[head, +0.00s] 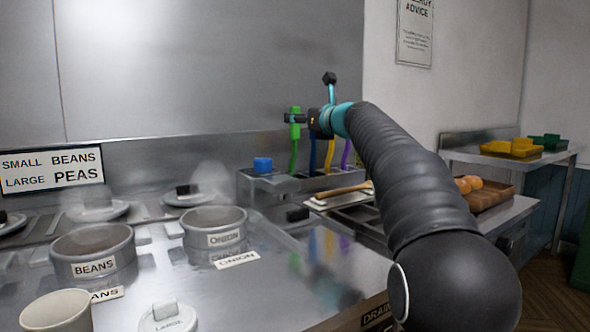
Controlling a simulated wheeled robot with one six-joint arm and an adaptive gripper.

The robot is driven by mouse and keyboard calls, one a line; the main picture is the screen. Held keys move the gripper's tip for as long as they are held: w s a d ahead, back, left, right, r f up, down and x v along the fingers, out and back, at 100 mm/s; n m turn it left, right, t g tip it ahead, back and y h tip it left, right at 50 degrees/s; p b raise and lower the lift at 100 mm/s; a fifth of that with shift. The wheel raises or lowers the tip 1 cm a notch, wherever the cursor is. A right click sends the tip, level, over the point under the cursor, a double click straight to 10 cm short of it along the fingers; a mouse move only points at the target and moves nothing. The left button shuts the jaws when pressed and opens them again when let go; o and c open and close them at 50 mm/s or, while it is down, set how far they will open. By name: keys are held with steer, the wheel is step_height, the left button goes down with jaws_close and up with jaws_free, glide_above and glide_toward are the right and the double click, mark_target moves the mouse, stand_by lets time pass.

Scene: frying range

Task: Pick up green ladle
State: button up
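The green ladle (294,152) stands upright in a metal rack at the back of the counter, its wider green top raised above the rack edge. My arm reaches in from the lower right. My gripper (295,118) is at the upper part of the green ladle, its black fingers showing at either side of the green. The fingers are small here, and I cannot tell whether they are closed on it. The ladle's lower end is hidden in the rack.
Blue, yellow and purple handles (345,154) stand to the right of the green ladle, close by my wrist. Pots labelled BEANS (93,250) and ONION (213,228) stand on the counter. A wooden-handled tool (343,190) lies in front.

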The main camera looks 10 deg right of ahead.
mark_target(295, 136)
steer(key=shift+p+x, duration=0.35)
steer(key=shift+x, duration=1.25)
steer(key=shift+r, duration=0.1)
jaws_close()
